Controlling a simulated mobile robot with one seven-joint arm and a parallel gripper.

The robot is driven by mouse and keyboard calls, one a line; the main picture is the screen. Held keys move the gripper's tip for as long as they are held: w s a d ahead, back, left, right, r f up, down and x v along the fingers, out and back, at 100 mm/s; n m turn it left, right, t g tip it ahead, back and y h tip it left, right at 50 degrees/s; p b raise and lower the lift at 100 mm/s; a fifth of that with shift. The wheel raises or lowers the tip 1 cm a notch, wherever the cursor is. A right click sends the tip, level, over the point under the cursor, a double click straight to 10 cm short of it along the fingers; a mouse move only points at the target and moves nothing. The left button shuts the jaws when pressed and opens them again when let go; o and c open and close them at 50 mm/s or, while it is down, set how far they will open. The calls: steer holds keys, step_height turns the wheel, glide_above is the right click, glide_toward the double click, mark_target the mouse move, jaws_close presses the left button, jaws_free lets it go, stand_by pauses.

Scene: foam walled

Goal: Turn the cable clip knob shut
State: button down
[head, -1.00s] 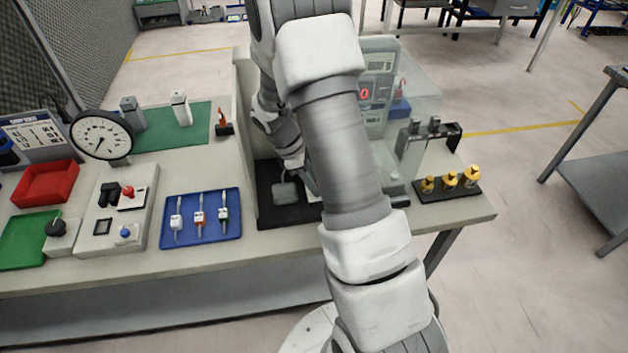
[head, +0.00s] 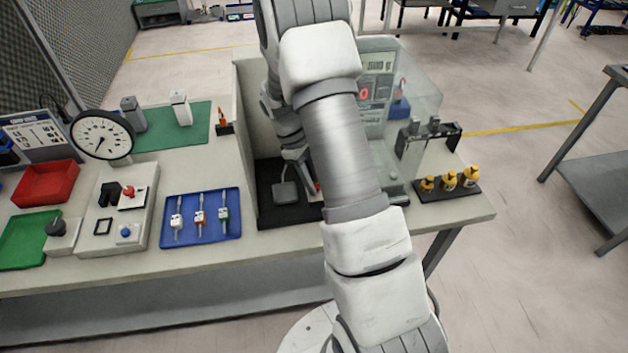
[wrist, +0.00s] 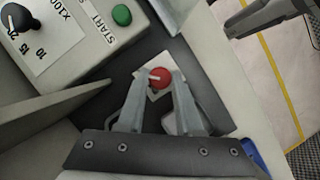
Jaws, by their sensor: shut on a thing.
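The cable clip knob (wrist: 159,73) is red with a white pointer line, on a pale plate in the wrist view. The line points to the left in that picture. My gripper (wrist: 157,83) has its two grey fingers on either side of the knob and is shut on it. In the head view my arm covers most of the gripper and knob; a small red patch (head: 318,187) shows beside the arm, over the dark base.
A grey box with a green button (wrist: 122,15) and black dial (wrist: 18,20) stands close by. An upright pale wall (head: 245,140) borders the dark base (head: 268,205) on the left.

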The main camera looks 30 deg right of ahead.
steer(key=c, duration=0.6)
jaws_free()
steer(key=v, duration=1.7)
steer(key=shift+r, duration=0.25)
